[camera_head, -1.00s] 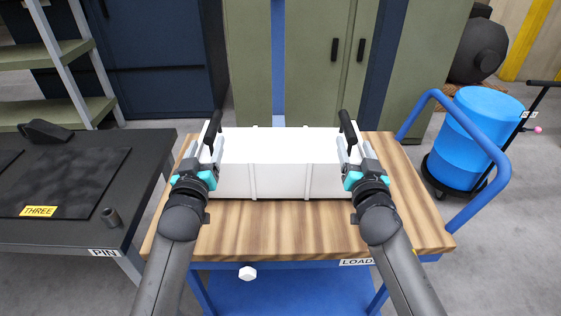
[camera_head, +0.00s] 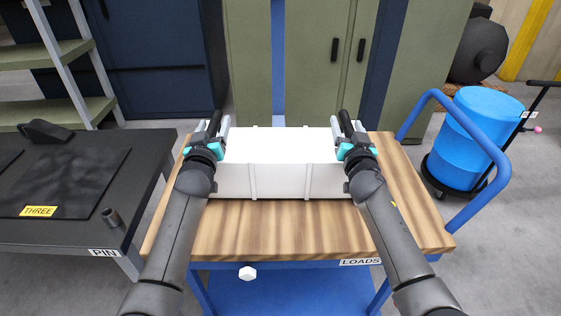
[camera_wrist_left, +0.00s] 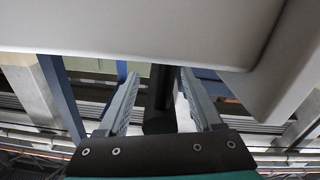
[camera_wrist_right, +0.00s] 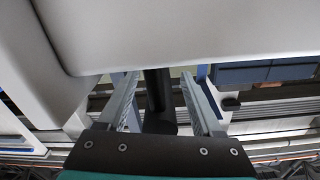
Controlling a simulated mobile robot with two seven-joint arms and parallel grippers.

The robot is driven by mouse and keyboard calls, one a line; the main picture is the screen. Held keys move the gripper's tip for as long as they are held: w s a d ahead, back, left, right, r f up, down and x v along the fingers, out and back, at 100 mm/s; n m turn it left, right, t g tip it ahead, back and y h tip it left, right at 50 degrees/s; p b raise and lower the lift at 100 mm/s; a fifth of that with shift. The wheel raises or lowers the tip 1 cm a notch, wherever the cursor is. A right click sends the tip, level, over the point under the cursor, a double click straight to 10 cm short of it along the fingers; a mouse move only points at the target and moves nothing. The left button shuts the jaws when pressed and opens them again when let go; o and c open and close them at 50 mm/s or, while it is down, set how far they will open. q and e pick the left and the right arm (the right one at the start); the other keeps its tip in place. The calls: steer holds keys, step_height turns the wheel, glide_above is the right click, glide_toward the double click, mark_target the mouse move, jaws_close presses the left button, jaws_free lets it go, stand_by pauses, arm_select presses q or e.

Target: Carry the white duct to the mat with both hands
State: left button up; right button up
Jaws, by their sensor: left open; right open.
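The white duct (camera_head: 278,150) is a long box lying on the wooden top of a blue cart, with a black handle at each end. My left gripper (camera_head: 219,125) is open at the left handle (camera_head: 214,124). In the left wrist view a dark bar (camera_wrist_left: 158,105) stands between its spread fingers. My right gripper (camera_head: 352,125) is open at the right handle (camera_head: 345,123), with a dark bar (camera_wrist_right: 156,98) between its fingers in the right wrist view. Contact cannot be told. A dark mat (camera_head: 75,182) marked THREE lies on the black table at left.
The wooden cart top (camera_head: 290,230) is bare in front of the duct. The black table (camera_head: 60,233) carries a small dark cup (camera_head: 111,217) near the mat. A blue rail (camera_head: 500,160) and blue drum (camera_head: 470,135) stand at right. Cabinets stand behind.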

arm_select(q)
jaws_close()
arm_select(e)
jaws_close()
stand_by(1.0)
arm_select(q)
steer(key=shift+w+r, duration=0.1)
steer(key=shift+r, duration=0.2)
arm_select(e)
steer(key=shift+w+r, duration=0.1)
steer(key=shift+r, duration=0.15)
